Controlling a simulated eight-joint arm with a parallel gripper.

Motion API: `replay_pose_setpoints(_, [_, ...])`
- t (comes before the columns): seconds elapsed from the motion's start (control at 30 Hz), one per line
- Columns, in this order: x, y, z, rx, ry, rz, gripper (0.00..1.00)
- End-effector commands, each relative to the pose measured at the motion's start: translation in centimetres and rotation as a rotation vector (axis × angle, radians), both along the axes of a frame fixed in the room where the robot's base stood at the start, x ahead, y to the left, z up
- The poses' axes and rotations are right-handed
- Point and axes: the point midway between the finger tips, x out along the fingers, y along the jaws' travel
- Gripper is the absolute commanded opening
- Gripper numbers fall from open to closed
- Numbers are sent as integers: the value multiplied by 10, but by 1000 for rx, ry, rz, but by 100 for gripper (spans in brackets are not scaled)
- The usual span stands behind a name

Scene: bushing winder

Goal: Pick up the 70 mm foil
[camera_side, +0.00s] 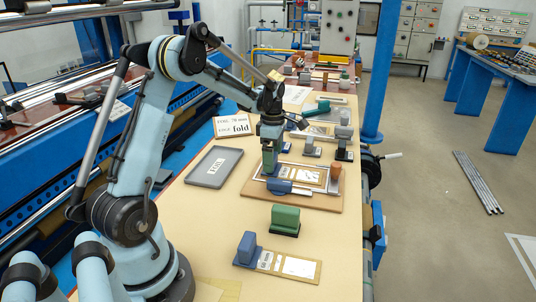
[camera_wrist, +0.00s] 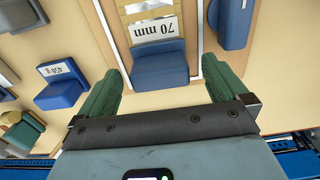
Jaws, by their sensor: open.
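In the wrist view a label reading 70 mm (camera_wrist: 155,30) appears upside down on a pale strip, with a blue block (camera_wrist: 160,66) at its near end. The strip lies in a metal-edged frame. My gripper (camera_wrist: 160,70) is open, its green fingers to the left and right of the blue block, with a gap on each side. How far the fingertips are above it is unclear. In the side view my gripper (camera_side: 269,170) hangs at the left end of a brown board (camera_side: 315,205) that carries the labelled strip (camera_side: 304,174) and frame. The gripper hides the strip's left end there.
Another blue block (camera_side: 280,187) lies along the board's near side. A block labelled 450 g (camera_wrist: 62,86) is to the left in the wrist view.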

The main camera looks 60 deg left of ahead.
Motion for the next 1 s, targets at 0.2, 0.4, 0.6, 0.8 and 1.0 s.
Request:
replay_pose_setpoints(0.2, [0, 1, -25, 0, 0, 0, 100])
replay_pose_setpoints(0.4, [0, 1, -27, 0, 0, 0, 100])
replay_pose_setpoints(0.6, [0, 1, -26, 0, 0, 0, 79])
replay_pose_setpoints(0.8, [0, 1, -26, 0, 0, 0, 48])
replay_pose_setpoints(1.0, [0, 1, -26, 0, 0, 0, 43])
